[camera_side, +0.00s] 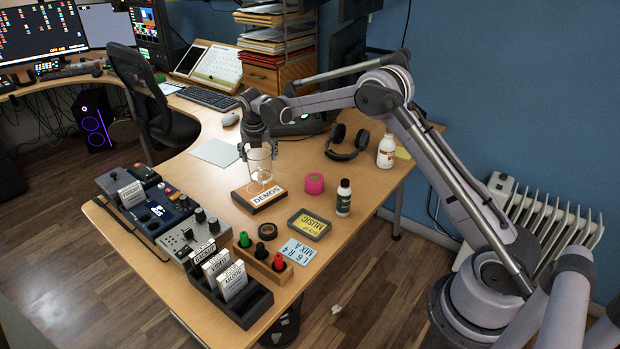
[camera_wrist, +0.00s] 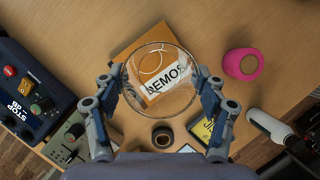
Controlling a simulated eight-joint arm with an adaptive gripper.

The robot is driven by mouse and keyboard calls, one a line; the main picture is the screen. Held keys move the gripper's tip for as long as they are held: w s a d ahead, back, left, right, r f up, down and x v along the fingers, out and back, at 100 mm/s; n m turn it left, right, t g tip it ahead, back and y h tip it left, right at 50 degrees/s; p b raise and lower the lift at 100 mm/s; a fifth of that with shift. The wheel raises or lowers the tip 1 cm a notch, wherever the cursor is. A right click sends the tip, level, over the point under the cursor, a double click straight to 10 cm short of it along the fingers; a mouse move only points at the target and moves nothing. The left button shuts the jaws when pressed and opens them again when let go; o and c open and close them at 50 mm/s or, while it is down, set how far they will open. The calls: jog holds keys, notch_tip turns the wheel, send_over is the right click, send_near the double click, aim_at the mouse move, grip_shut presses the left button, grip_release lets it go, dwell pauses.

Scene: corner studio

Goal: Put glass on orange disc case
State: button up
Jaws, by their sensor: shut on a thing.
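My gripper (camera_side: 258,150) is shut on a clear glass (camera_side: 260,166). In the side view the glass is upright, over the orange and white case marked DEMOS (camera_side: 260,197) on the table. I cannot tell if the glass's base touches the case. In the wrist view the glass (camera_wrist: 161,84) sits between the two fingers (camera_wrist: 162,92), with the orange DEMOS case (camera_wrist: 127,56) seen through it and beyond it.
A rack of cases (camera_side: 240,304) and control boxes (camera_side: 190,240) lie to the left. Headphones (camera_side: 347,143) lie behind.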

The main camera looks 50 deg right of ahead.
aim_at(256, 168)
jog(key=shift+w+a+f, duration=0.4)
jog(key=shift+w+a, duration=0.05)
jog(key=shift+a, duration=0.05)
jog(key=shift+f, duration=2)
jog(key=shift+f, duration=0.1)
jog(key=o, duration=1.8)
